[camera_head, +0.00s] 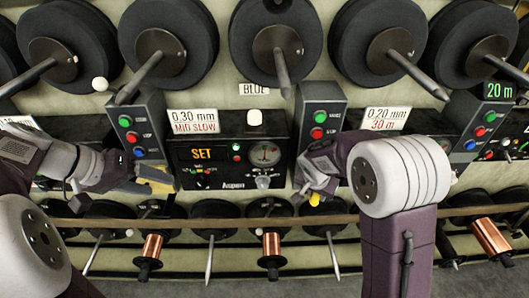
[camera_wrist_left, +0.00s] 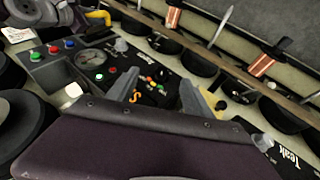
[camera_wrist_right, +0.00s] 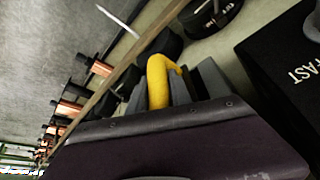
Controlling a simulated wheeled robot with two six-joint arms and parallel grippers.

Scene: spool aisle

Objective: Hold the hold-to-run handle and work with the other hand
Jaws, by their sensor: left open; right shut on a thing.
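My right gripper (camera_head: 312,192) is shut on a yellow handle (camera_wrist_right: 157,82), low at the right side of the middle machine panel. In the head view, the gripper mostly hides this handle. My left gripper (camera_head: 146,182) is open and empty, just left of the middle panel (camera_head: 222,180), which is marked Aspen. Its fingers (camera_wrist_left: 160,92) show in the left wrist view with the panel beyond them. The panel has a lit SET display (camera_head: 202,153), small buttons and a round gauge (camera_head: 265,154). Another yellow part (camera_head: 158,174) shows beside my left fingertips.
Button boxes with green, red and blue buttons stand left (camera_head: 137,130) and right (camera_head: 319,118) of the panel. Large black spools (camera_head: 168,40) with protruding rods line the top. A rail (camera_head: 240,221) runs below, with copper spools (camera_head: 271,250) under it. Labels read 0.30 mm MID SLOW and BLUE.

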